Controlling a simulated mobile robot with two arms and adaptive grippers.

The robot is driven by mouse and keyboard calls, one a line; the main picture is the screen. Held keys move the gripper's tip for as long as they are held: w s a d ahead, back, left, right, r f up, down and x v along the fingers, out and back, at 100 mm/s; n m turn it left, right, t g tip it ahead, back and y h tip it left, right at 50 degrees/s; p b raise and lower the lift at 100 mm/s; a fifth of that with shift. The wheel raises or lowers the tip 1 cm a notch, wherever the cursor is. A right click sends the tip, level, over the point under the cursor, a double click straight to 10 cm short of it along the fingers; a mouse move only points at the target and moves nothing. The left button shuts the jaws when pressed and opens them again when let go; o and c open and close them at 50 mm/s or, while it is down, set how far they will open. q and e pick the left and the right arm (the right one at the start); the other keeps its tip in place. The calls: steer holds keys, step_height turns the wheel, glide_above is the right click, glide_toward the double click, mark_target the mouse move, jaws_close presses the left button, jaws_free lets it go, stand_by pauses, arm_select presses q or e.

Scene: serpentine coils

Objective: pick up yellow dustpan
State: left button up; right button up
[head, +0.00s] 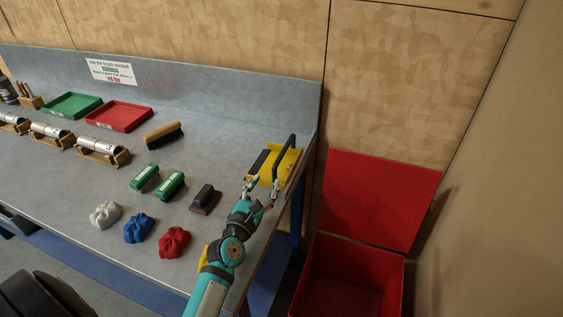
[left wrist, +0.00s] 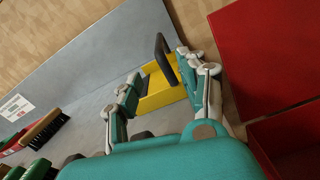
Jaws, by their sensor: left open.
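The yellow dustpan (head: 288,166) lies on the grey workbench near its right end, with a black handle (head: 285,150) arching up over it. In the left wrist view the yellow dustpan (left wrist: 160,94) shows between my fingers, and its dark handle (left wrist: 165,58) rises near the right finger. My left gripper (head: 262,187) is open at the near side of the dustpan, its fingers spread to either side. I cannot tell whether a finger touches the handle. Part of the dustpan is hidden behind the fingers. My right gripper is not in view.
An open red bin (head: 343,262) stands on the floor right of the bench (head: 150,225). A dark block brush (head: 205,199), green brushes (head: 171,184), a wooden brush (head: 163,135) and crumpled cloths (head: 138,228) lie left of my arm. Green and red trays (head: 119,115) sit farther back.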

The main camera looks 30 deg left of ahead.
arm_select(q)
glide_toward(281, 153)
steer(key=w, duration=0.2)
steer(key=w+f, duration=0.1)
steer(key=shift+w+a+f+p, duration=0.2)
steer(key=shift+w+p, duration=0.15)
steer(key=shift+p, duration=0.05)
steer(key=shift+w+a, duration=0.1)
steer(key=shift+w, duration=0.4)
steer(key=shift+w+r, duration=0.1)
steer(key=shift+w, duration=0.2)
steer(key=w, duration=0.1)
steer(key=w+p, duration=0.1)
steer(key=w, duration=0.1)
steer(key=shift+w+a+r, duration=0.15)
steer(key=shift+w+a, duration=0.05)
steer(key=shift+w, duration=0.6)
jaws_close()
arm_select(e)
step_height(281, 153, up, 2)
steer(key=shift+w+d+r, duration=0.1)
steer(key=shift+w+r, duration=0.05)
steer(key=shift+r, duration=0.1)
